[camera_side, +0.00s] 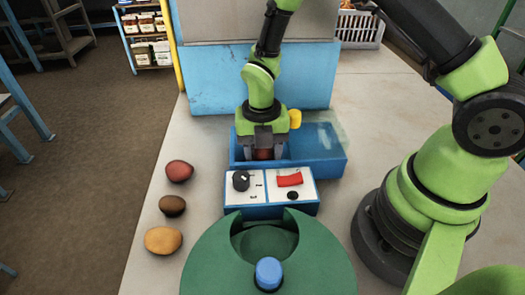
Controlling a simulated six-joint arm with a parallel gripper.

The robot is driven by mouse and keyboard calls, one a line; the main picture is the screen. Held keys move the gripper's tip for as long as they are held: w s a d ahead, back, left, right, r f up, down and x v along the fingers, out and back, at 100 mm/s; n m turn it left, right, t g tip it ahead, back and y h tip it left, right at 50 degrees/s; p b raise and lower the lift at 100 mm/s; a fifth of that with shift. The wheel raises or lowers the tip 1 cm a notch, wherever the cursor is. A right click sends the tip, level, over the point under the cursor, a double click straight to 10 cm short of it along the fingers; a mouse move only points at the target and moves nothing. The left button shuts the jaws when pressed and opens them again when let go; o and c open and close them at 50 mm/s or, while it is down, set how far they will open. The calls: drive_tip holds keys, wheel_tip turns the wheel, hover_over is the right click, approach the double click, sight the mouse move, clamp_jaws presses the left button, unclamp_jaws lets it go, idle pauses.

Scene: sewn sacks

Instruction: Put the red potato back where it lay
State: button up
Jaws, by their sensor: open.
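A red potato (180,171) lies on the table at the left, at the far end of a short row. Below it in the picture are a smaller brown potato (172,206) and a yellow-orange potato (163,240). My gripper (263,156) points down into the left part of a blue open-topped bin (328,165). Its jaws are open, one on each side of a dark reddish round thing (263,154), mostly hidden by them. I cannot tell whether they touch it.
A blue-and-white control box (268,200) with a black knob and red switch stands in front of the bin. A green round machine (210,265) with a blue knob (268,273) is nearest. A blue panel (205,90) rises behind. The table's left edge runs close beside the potatoes.

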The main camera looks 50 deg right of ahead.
drive_tip(key=c, duration=0.8)
drive_tip(key=shift+o, duration=0.2)
drive_tip(key=shift+r, duration=0.1)
